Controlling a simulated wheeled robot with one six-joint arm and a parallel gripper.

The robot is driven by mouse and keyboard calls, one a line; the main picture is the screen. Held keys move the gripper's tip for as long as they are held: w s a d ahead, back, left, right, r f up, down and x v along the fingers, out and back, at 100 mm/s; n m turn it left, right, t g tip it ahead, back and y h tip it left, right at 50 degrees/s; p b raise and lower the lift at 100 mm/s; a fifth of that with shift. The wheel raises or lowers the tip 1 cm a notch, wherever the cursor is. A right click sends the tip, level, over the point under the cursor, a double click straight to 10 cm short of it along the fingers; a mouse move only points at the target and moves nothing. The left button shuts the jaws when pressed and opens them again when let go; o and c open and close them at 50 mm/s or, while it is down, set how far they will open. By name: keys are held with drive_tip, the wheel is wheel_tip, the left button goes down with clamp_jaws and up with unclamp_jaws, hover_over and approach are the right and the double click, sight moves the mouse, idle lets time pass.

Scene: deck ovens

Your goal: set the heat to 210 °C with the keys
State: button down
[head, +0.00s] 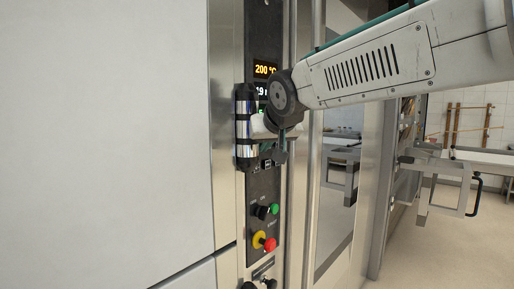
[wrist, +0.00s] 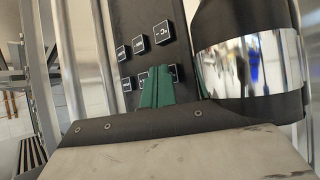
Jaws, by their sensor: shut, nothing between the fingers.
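The control panel (head: 265,190) is a dark upright strip with an amber display (head: 265,69) reading 200 °C. A white display (head: 261,90) below it is partly hidden by my arm. In the wrist view, small dark square keys with white marks sit in two rows; the upper right key (wrist: 162,32) bears a °C mark. My gripper (wrist: 157,72) is shut and empty, its green fingertips over the lower row, between a left key (wrist: 127,84) and a right key (wrist: 172,73). They partly hide the key between. I cannot tell whether they touch it.
A chrome bar with black ends (head: 244,127) stands out close beside my gripper. Below on the panel are a green button (head: 275,209), a black knob (head: 261,212) and a red stop button on yellow (head: 269,244).

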drive_tip(key=shift+s+d, duration=0.45)
drive_tip(key=shift+d, duration=0.1)
drive_tip(key=shift+w+a, duration=0.1)
drive_tip(key=shift+a, duration=0.05)
drive_tip(key=shift+w+a, duration=0.15)
drive_tip(key=shift+a, duration=0.05)
drive_tip(key=shift+w+a, duration=0.25)
drive_tip(key=shift+a, duration=0.05)
idle(0.9)
drive_tip(key=shift+d, duration=0.1)
drive_tip(key=shift+s+d, duration=0.5)
drive_tip(key=shift+d, duration=0.05)
drive_tip(key=shift+d, duration=0.1)
drive_tip(key=shift+s+d, duration=0.8)
drive_tip(key=shift+d, duration=0.15)
drive_tip(key=shift+s+d, duration=0.75)
drive_tip(key=shift+d, duration=0.2)
